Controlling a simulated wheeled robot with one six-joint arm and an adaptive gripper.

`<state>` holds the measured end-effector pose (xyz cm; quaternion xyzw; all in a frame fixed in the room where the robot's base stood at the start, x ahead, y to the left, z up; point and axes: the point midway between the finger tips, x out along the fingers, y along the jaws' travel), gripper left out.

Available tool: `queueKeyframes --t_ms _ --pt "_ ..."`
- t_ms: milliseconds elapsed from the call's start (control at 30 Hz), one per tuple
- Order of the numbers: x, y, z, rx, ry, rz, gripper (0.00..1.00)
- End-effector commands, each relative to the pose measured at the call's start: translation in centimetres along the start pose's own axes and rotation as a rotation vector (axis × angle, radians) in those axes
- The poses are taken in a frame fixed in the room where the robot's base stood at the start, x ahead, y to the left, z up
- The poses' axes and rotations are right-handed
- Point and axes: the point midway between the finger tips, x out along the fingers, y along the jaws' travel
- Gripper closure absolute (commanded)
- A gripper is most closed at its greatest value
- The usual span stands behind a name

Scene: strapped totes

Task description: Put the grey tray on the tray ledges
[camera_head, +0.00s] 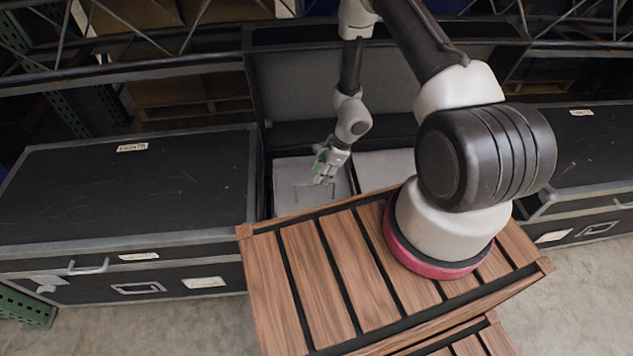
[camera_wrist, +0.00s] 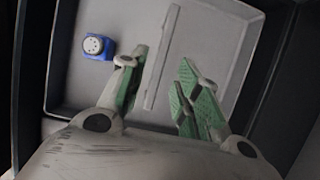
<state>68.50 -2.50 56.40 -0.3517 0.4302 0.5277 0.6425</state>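The grey tray (camera_head: 290,191) lies in the open black case in front of me. In the wrist view the tray (camera_wrist: 218,38) has raised edges and a thin upright bar (camera_wrist: 163,58) across its middle. My gripper (camera_head: 325,176) is over the tray. In the wrist view its green-padded fingers (camera_wrist: 162,72) are apart, one on each side of the bar, with nothing clamped. I cannot tell how high the fingertips are above the tray floor. The tray ledges cannot be made out.
A blue block with a white round top (camera_wrist: 96,46) sits in the tray's left part. Another light grey surface (camera_head: 383,168) lies right of the tray. Closed black cases stand on the left (camera_head: 130,185) and right (camera_head: 585,150). The case's raised lid (camera_head: 300,85) stands behind.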

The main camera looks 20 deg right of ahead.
Motion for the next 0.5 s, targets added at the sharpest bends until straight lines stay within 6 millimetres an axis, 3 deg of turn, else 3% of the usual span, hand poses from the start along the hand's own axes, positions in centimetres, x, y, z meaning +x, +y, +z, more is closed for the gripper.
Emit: queueKeyframes --t_ms 200,500 --pt "-4.1 -0.1 0.0 0.0 0.0 -0.001 0.67" --pt "-5.5 0.0 0.0 0.0 0.0 0.0 0.67"
